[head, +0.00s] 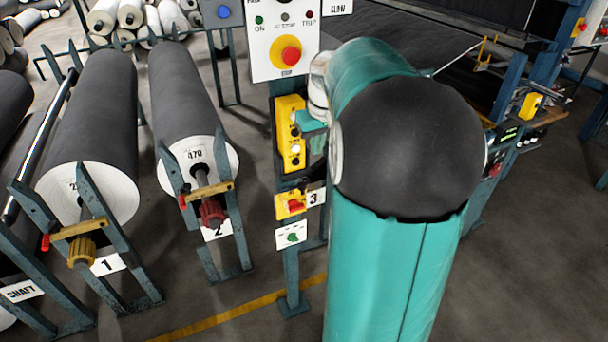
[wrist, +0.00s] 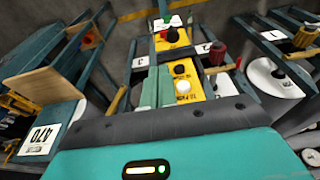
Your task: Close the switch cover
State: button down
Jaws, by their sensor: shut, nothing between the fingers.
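A small yellow switch box (head: 290,204) with a red part is on the post below the long button box. It also shows in the wrist view (wrist: 174,38), with a dark knob and a red part. I cannot tell for sure which part is the switch cover or how it stands. The yellow button box (head: 291,135) has several buttons; the wrist view shows a dark and a white one (wrist: 184,86). My gripper (head: 312,122) is beside this box, partly hidden by my arm. In the wrist view its teal fingers (wrist: 154,86) are together and empty, left of the buttons.
A white panel with a red stop button (head: 291,54) is above the button box. Large grey rolls (head: 92,125) (head: 185,95) rest on racks at the left. A white plate with a green mark (head: 291,236) is below the switch box. Open floor is at the right.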

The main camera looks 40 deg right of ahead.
aim_at(313, 193)
jog(key=x, duration=0.4)
jog(key=s+x, duration=0.1)
jog(key=x, duration=0.8)
jog(key=shift+s+a+f, duration=0.2)
jog(key=shift+s+f, duration=0.05)
jog(key=shift+f, duration=0.3)
jog(key=shift+s+f, duration=0.1)
jog(key=shift+s, duration=0.05)
jog(key=shift+s+a, duration=0.1)
jog(key=shift+f, duration=0.1)
